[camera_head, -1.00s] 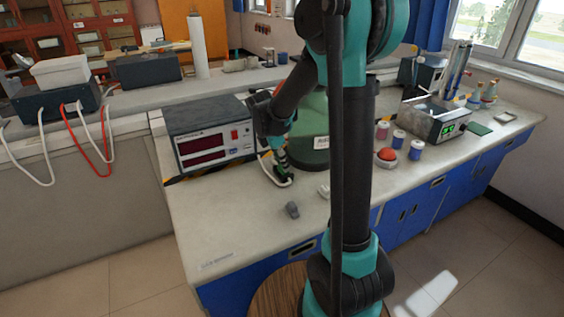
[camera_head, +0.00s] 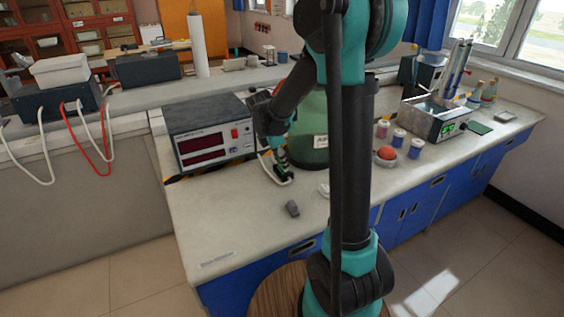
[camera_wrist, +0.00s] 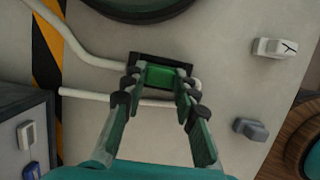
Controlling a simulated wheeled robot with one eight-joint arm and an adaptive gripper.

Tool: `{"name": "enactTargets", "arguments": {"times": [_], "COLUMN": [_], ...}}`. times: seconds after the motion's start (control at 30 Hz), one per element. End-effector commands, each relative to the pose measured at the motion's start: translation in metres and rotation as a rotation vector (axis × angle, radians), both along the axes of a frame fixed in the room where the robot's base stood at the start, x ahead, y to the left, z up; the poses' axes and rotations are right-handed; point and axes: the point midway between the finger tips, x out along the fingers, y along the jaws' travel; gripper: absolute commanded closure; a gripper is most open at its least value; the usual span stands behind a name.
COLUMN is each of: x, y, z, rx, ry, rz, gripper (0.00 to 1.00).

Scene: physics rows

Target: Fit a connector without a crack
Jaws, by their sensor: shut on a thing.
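My gripper (camera_wrist: 158,76) is shut on a green connector (camera_wrist: 160,77), which sits at a black frame or block low over the bench; whether it is seated there cannot be told. In the head view my gripper (camera_head: 282,172) is beside the power unit, in front of the green vessel. A white connector (camera_wrist: 270,47) with a dark crack line lies at the upper right of the wrist view. A grey connector (camera_wrist: 250,129) lies below it, apart from my fingers; it also shows on the bench in the head view (camera_head: 291,208).
White cables (camera_wrist: 78,42) run close to the black block. The power unit (camera_head: 209,134) stands at left and the big green vessel (camera_head: 312,120) behind my gripper. A red button or ball (camera_head: 386,153) and several jars stand at right. The bench's front left is clear.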

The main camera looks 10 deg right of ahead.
Motion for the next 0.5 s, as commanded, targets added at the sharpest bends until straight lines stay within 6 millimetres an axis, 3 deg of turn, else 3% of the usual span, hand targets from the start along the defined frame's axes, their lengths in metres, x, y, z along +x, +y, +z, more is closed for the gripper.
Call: {"name": "enactTargets", "arguments": {"times": [0.47, 0.5], "x": [0.0003, 0.0003], "y": [0.0001, 0.0001], "z": [-0.0051, -0.0052], "rx": [0.000, 0.000], "ry": [0.000, 0.000], "rz": [0.000, 0.000], "gripper": [0.91, 0.69]}}
